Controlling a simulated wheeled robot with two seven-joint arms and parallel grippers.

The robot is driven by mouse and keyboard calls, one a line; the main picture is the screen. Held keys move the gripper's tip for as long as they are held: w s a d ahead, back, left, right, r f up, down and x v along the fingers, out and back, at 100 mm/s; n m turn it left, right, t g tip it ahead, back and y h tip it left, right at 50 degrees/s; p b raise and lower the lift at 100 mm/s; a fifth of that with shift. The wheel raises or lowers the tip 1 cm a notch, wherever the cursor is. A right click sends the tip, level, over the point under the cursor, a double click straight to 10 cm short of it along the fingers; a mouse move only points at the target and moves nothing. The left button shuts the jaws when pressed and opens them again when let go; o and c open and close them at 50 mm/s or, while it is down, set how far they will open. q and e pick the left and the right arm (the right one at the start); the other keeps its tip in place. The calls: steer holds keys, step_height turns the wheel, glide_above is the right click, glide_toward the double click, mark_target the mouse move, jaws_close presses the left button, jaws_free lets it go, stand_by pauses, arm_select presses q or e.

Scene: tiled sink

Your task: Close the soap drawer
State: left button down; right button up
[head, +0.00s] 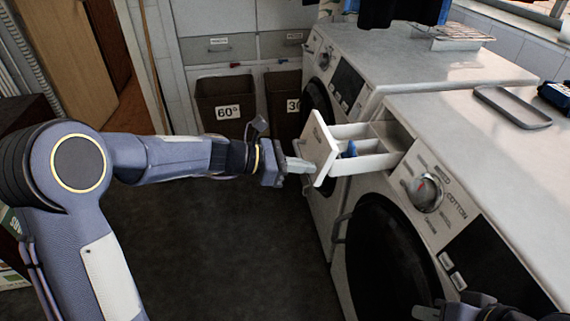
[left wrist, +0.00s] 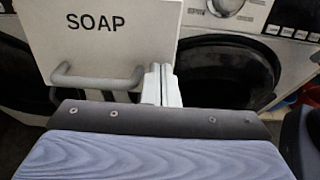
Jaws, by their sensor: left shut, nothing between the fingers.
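The white soap drawer (head: 372,150) is pulled out of the nearer washing machine (head: 420,195). Its compartments show, with a small blue piece inside. The drawer front marked SOAP (left wrist: 110,30) has a grey bar handle (left wrist: 95,78) in the left wrist view. My left gripper (head: 308,166) is shut and empty, its fingertips at the drawer front. In the left wrist view the shut fingers (left wrist: 162,85) stand right of the handle, by the front's right edge; I cannot tell whether they touch it. My right gripper (head: 450,310) shows only partly at the bottom edge, dark and unclear.
A second washing machine (head: 375,60) stands behind the nearer one. A grey tray (head: 512,106) lies on the nearer machine's top. Brown bins (head: 226,103) stand against the back wall. The dark floor (head: 240,240) left of the machines is clear.

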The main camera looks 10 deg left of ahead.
mark_target(386, 154)
arm_select(q)
steer(key=shift+w+d+f, duration=0.1)
steer(key=shift+w+d, duration=0.05)
steer(key=shift+d, duration=0.2)
steer(key=w+d+p, duration=0.1)
steer(key=w+d, duration=0.1)
steer(key=d, duration=0.4)
steer(key=w+d+p, duration=0.2)
steer(key=d, duration=0.4)
steer(key=w+d+p, duration=0.2)
steer(key=d, duration=0.4)
steer(key=shift+d, duration=0.5)
steer(key=shift+r, duration=0.25)
steer(key=shift+r, duration=0.1)
